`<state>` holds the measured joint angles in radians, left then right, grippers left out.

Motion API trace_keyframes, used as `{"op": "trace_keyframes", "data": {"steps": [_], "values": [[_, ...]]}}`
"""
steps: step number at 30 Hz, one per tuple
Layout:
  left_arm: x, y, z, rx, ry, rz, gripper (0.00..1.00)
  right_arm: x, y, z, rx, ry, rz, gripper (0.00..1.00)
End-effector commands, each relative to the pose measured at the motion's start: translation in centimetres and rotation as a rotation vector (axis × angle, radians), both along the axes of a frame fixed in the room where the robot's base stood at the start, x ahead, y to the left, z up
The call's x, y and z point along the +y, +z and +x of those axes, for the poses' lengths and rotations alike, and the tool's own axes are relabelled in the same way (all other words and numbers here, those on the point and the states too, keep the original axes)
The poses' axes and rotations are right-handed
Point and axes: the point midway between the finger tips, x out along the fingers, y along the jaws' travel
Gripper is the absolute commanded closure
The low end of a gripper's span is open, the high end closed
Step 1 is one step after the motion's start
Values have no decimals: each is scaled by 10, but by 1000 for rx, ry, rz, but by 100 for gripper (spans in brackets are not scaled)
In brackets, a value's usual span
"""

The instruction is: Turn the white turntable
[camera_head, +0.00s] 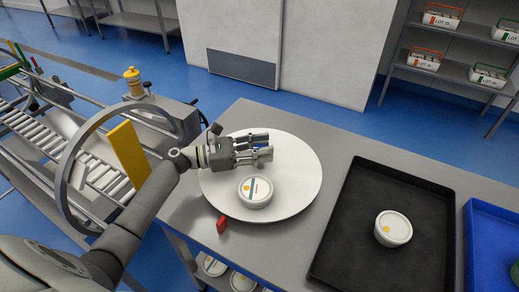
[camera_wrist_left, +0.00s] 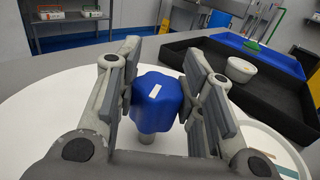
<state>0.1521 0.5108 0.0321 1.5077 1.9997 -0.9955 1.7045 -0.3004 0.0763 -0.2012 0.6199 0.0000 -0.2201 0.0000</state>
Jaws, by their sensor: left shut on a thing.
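The white turntable (camera_head: 298,160) is a round disc on the grey table. In the left wrist view the turntable (camera_wrist_left: 45,118) has a blue lobed knob (camera_wrist_left: 157,98) on a short grey stem. My left gripper (camera_head: 265,146) reaches over the disc from the left. In the left wrist view its fingers (camera_wrist_left: 160,75) are on either side of the knob, shut on it. In the head view the gripper hides the knob. A white lidded tub (camera_head: 255,191) with a label band stands on the disc, just in front of the gripper. My right gripper is not in view.
A black tray (camera_head: 347,235) holding a white tub (camera_head: 393,228) lies right of the turntable, with a blue tray (camera_head: 487,235) beyond it. A small red piece (camera_head: 221,225) is at the table's front edge. A roller conveyor (camera_head: 75,160) stands left. Shelves with cartons (camera_head: 425,60) are behind.

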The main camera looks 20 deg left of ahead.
Motion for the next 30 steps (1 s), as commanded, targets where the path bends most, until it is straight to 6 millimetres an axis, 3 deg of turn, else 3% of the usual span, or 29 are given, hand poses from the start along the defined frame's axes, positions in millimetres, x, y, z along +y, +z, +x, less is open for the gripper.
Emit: {"op": "trace_keyframes", "data": {"steps": [15, 30], "values": [[-3, -3, -1, 1, -244, 0, 100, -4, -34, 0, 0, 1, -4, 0], [-3, -2, -2, 2, -390, 1, 100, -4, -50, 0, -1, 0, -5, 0]]}}
